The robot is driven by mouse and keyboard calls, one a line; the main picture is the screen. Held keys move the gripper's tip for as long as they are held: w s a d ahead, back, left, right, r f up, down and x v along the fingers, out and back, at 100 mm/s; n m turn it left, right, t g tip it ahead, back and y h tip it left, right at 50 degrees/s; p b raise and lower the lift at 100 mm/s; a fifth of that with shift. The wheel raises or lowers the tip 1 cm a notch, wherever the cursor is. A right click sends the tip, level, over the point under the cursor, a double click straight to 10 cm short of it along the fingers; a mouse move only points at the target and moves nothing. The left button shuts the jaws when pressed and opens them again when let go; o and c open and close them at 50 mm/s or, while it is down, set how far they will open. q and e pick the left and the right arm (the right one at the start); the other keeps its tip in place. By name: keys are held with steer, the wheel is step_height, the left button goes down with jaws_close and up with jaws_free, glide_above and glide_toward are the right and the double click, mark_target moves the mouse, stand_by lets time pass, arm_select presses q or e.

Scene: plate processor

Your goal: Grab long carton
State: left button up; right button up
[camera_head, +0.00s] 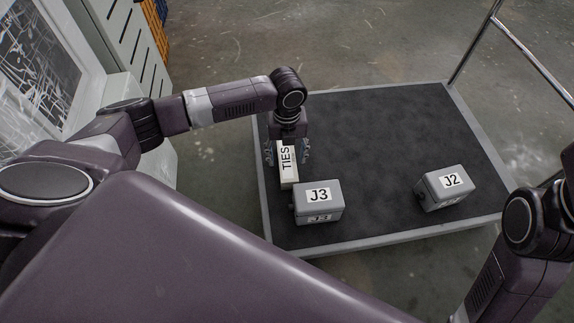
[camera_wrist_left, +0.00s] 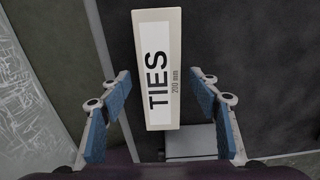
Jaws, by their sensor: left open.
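The long carton (camera_head: 288,172) is a pale box labelled TIES, lying near the left edge of the black-topped cart (camera_head: 380,130). My left gripper (camera_head: 287,153) is over it, pointing down, with a finger on each side. In the left wrist view the carton (camera_wrist_left: 158,70) lies between the open blue finger pads of my left gripper (camera_wrist_left: 160,118), with a gap on both sides. I cannot tell how far the fingertips are above the cart. My right arm shows at the lower right of the head view, but its gripper is out of the picture.
A grey box marked J3 (camera_head: 318,203) stands close to the carton's near end. A grey box marked J2 (camera_head: 445,187) stands farther right. The cart's middle and far side are clear. A metal handrail (camera_head: 535,62) rises at the cart's right.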

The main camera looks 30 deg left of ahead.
arm_select(q)
steer(key=shift+f, duration=0.2)
steer(key=shift+c, duration=0.3)
steer(key=c, duration=1.3)
steer(key=shift+r, duration=0.15)
